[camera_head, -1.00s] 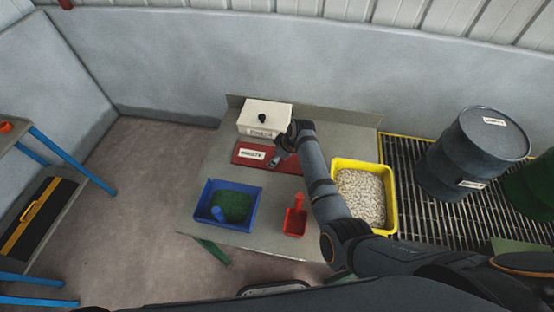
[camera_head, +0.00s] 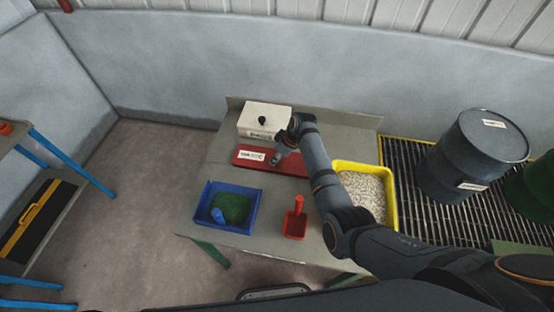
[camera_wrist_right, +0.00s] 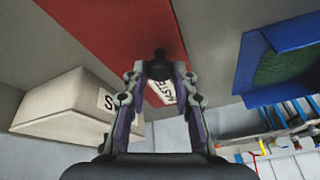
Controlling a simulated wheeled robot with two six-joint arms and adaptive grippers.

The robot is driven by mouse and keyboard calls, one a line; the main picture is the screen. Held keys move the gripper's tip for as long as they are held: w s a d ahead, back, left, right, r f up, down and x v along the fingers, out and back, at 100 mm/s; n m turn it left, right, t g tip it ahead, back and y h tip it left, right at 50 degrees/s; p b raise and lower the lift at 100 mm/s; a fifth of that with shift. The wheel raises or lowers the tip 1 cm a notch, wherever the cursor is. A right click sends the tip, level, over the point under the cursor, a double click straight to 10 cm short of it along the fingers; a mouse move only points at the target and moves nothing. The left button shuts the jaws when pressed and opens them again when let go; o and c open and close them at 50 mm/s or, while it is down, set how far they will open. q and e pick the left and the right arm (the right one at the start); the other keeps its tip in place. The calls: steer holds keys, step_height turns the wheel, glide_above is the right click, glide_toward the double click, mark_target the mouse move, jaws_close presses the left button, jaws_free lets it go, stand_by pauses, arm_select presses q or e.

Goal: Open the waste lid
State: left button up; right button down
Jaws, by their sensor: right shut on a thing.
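The red waste lid (camera_head: 243,164) is a flat panel with a white label on the table, in front of a white box. In the right wrist view the red lid (camera_wrist_right: 105,28) fills the top middle, with its label partly hidden by my fingers. A small black knob (camera_wrist_right: 160,64) stands out from it. My right gripper (camera_head: 276,159) is over the right part of the lid. In the wrist view its fingers (camera_wrist_right: 160,72) are shut on the black knob. Whether the lid is raised cannot be told. My left gripper is not in view.
The white box (camera_head: 258,116) with a black knob stands behind. A blue tray (camera_head: 252,222) with green contents, a red scoop (camera_head: 296,222) and a yellow tub (camera_head: 391,203) of pale pellets are nearby. A dark drum (camera_head: 450,165) stands on the grating at right.

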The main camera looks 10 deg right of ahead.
steer(key=shift+w+d+r+g+b, duration=0.2)
steer(key=shift+w+r+g+b, duration=0.4)
steer(key=shift+g, duration=0.3)
steer(key=shift+w+d+r, duration=0.2)
steer(key=shift+w+r, duration=0.4)
steer(key=shift+r, duration=0.2)
steer(key=shift+w+d+r+b, duration=0.25)
steer(key=shift+w+r+b, duration=0.1)
steer(key=shift+w, duration=0.1)
steer(key=shift+d, duration=0.1)
steer(key=c, duration=1.4)
jaws_free()
steer(key=shift+o, duration=1.4)
steer(key=shift+w+f, duration=0.15)
steer(key=shift+f, duration=0.05)
steer(key=shift+o, duration=0.3)
steer(key=shift+w+f, duration=0.2)
steer(key=shift+w, duration=0.1)
steer(key=shift+s+r, duration=0.15)
